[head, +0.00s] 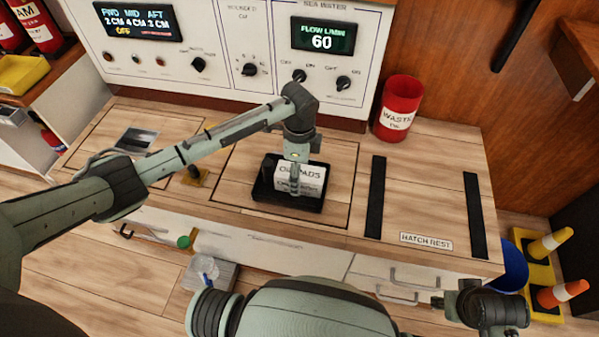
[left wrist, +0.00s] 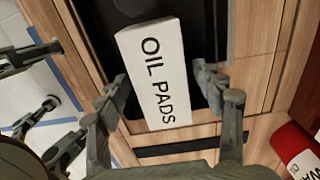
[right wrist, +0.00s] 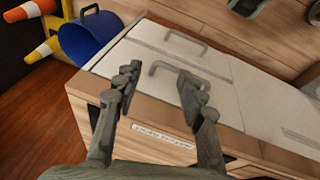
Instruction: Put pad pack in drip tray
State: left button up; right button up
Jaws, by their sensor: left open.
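The pad pack (head: 312,176), a white box lettered "OIL PADS", sits in the black drip tray (head: 262,190) on the wooden counter. My left gripper (head: 295,182) is just above and around it, its fingers partly hidden by the distance. In the left wrist view the pad pack (left wrist: 155,75) lies between the open fingers of my left gripper (left wrist: 165,100), with a gap on each side, over the dark tray (left wrist: 205,40). My right gripper (right wrist: 158,85) is open and empty in front of the counter's drawers.
A red waste bin (head: 398,108) stands at the back right of the counter. Two black strips flank a "HATCH REST" label (head: 426,241). A control panel (head: 225,45) rises behind.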

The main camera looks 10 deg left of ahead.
pick_arm(q)
notch_tip(320, 180, up, 12)
jog(key=p, duration=0.1)
pick_arm(e)
jog(key=f, duration=0.3)
jog(key=shift+w+a, duration=0.15)
jog(key=shift+a, duration=0.05)
pick_arm(q)
jog(key=shift+r, duration=0.1)
